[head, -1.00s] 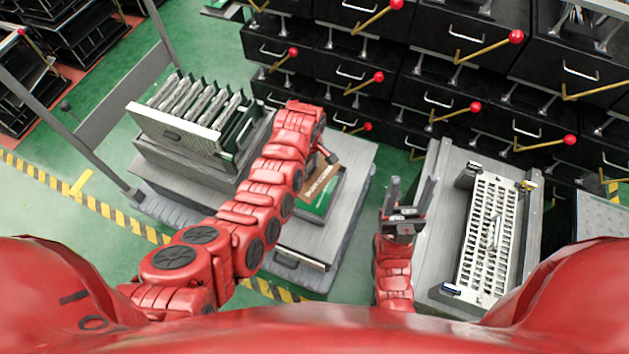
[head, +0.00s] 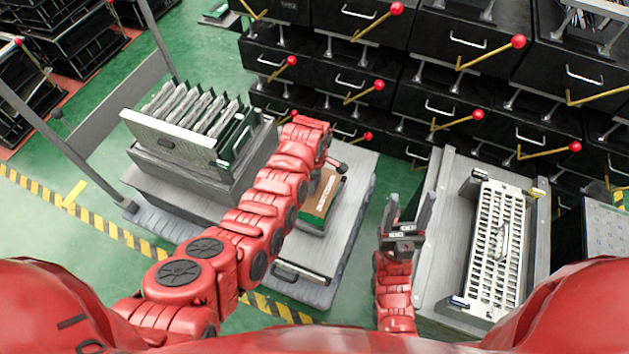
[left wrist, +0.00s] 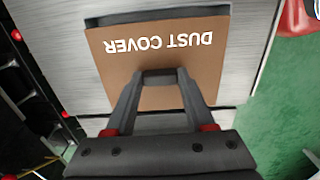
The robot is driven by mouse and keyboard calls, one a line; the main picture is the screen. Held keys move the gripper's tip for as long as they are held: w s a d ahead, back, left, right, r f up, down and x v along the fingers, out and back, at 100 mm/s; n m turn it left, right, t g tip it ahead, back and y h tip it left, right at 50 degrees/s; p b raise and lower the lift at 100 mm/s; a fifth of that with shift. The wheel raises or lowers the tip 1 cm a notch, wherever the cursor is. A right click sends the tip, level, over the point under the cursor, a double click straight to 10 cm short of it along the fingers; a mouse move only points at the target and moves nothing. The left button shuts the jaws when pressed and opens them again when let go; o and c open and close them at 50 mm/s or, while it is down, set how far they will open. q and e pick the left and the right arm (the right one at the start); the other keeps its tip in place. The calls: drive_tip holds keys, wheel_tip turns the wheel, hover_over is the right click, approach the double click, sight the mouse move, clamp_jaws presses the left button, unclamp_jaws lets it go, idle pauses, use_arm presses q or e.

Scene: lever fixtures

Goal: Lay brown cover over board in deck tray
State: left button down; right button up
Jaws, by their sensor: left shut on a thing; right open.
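The brown cover (head: 324,194), marked DUST COVER, lies flat or nearly flat over the green board (head: 313,218) on the grey cart. Only a narrow green strip shows at the cover's near edge in the head view. In the left wrist view the cover (left wrist: 150,55) fills the middle, and no green board shows around it. The deck tray's wall is hard to make out. My right gripper (head: 412,196) is open and empty, to the right of the cart.
A white slotted panel (head: 497,245) lies on a grey table at right. Black drawers with red-knobbed levers (head: 440,110) line the back. Green floor is free between cart and table.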

use_arm(q)
wheel_tip(320, 180, down, 7)
drive_tip(key=b, duration=0.5)
drive_tip(key=shift+f, duration=0.15)
drive_tip(key=shift+c, duration=0.9)
unclamp_jaws()
wheel_tip(320, 180, up, 12)
drive_tip(key=shift+w+f+p, duration=0.1)
drive_tip(key=shift+p, duration=0.6)
wheel_tip(320, 180, up, 6)
drive_tip(key=p, duration=0.3)
drive_tip(key=shift+f+p, duration=0.15)
drive_tip(key=shift+p, duration=0.2)
